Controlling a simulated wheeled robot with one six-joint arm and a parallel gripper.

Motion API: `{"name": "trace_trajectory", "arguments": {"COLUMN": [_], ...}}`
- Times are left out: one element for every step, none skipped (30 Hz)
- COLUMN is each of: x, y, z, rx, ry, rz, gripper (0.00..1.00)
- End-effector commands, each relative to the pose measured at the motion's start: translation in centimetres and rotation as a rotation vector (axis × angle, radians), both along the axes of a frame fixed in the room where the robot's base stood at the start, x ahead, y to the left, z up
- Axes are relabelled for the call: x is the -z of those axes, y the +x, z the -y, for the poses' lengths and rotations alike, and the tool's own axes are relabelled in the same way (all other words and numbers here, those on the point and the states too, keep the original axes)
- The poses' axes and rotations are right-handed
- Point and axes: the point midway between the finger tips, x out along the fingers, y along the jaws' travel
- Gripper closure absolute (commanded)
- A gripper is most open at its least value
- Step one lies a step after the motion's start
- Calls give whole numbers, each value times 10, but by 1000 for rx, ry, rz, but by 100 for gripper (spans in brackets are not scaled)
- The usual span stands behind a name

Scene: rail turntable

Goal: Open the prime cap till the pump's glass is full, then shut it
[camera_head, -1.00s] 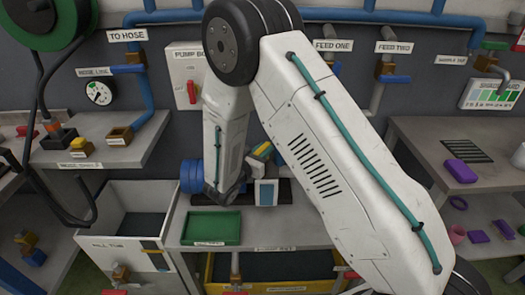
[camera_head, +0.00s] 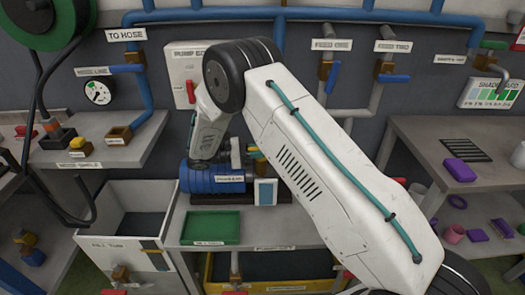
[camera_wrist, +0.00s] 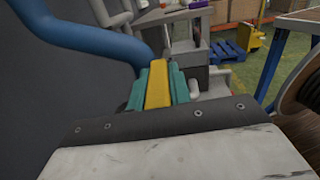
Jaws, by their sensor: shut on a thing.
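The blue pump (camera_head: 205,179) lies on the bench at the middle, with a white-framed panel holding a blue pane (camera_head: 266,192), seemingly its glass, at its right end. I cannot read the fill level. My gripper (camera_wrist: 157,88) has teal fingers shut on a yellow piece (camera_wrist: 157,86), which appears to be the prime cap. In the head view the gripper (camera_head: 254,153) is just above the pump's right part, mostly hidden by my arm. Whether the cap is seated or lifted is hidden.
A green tray (camera_head: 211,228) sits in front of the pump. A white tub (camera_head: 120,217) stands at left. Feed pipes with a blue lever (camera_head: 394,78) and a switch box (camera_head: 187,75) are on the wall behind. A side table (camera_head: 440,150) stands at right.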

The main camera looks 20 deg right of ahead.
Motion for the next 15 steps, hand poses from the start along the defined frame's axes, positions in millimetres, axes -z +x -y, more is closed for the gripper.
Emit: {"name": "trace_trajectory", "arguments": {"x": [-1, -1, -1, -1, -1, -1, -1, -1, -1, -1, -2, -2, -2, -2, -2], "y": [1, 1, 1, 1, 1, 1, 0, 0, 0, 0, 0, 0, 0, 0, 0], "z": [1, 1, 1, 1, 1, 1, 1, 1, 1, 1, 1, 1, 1, 1, 1], "rx": [24, 38, 54, 64, 73, 85, 92, 98, 104, 109, 112, 115, 117, 119, 120], "ry": [-2, -1, -2, -2, -2, -1, -2, -2, -2, -3, -3, -3, -3, -3, -3], "rz": [3, 2, 1, 1, 1, 2, 2, 2, 1, 1, 1, 2, 2, 2, 2], "gripper": [100, 100, 100, 100, 100, 100, 100, 100, 100, 100, 100, 100, 100, 100, 100]}}
